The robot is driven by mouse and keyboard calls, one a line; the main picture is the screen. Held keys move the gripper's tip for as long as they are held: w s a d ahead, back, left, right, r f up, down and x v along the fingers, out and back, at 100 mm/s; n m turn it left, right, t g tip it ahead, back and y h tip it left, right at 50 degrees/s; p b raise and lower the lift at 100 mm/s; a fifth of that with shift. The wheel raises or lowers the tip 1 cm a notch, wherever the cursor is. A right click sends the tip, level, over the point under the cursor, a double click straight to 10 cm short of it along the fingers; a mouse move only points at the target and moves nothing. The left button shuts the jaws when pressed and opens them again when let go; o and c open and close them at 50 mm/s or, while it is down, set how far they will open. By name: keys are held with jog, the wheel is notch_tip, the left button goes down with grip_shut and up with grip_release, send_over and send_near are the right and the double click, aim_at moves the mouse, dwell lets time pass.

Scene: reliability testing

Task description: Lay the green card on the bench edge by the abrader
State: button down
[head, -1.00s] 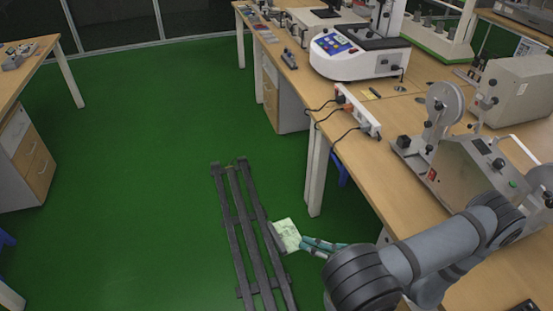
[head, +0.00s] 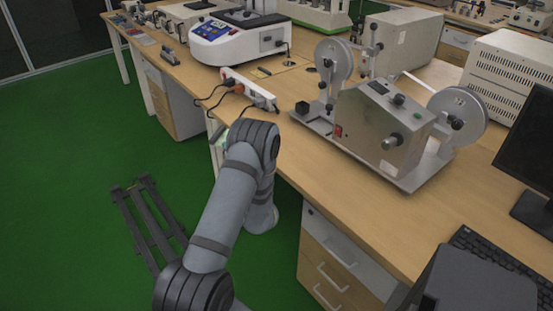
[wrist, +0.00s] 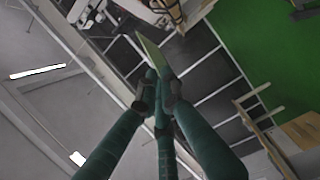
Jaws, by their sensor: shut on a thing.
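In the wrist view my gripper (wrist: 157,92) has its teal fingers closed together on the green card (wrist: 152,52), which shows nearly edge-on past the fingertips. In the head view my arm hides most of the gripper; a small pale-green part of the card (head: 221,143) shows just left of the arm, near the bench's front edge. I cannot tell its exact height there. The machine with two reels (head: 375,125), likely the abrader, stands on the wooden bench (head: 390,215), right of my arm. The bench edge in front of it is bare.
A power strip (head: 248,90) with plugged cables lies along the bench edge left of the reel machine. A white machine with a blue panel (head: 235,38) stands farther back. A keyboard (head: 500,262) and monitor (head: 527,150) are at right. A dark slatted rack (head: 150,222) is on the green floor.

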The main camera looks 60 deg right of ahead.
jog(key=s+d+r+m+g+h+b, duration=0.4)
jog(key=s+d+r+m+g+h, duration=0.15)
jog(key=s+d+g, duration=0.35)
jog(key=shift+m+t+h, duration=0.4)
jog(key=shift+m+h, duration=0.05)
jog(key=shift+m, duration=0.2)
jog(key=f+b, duration=0.1)
jog(key=s+d+f+b, duration=0.1)
jog(key=f, duration=0.3)
jog(key=shift+s+d+b, duration=0.2)
jog(key=shift+s+b, duration=0.2)
jog(key=shift+f+b, duration=0.9)
jog(key=shift+f, duration=1.4)
jog(key=shift+f, duration=0.4)
jog(key=shift+f+b, duration=0.2)
jog(key=shift+b, duration=0.15)
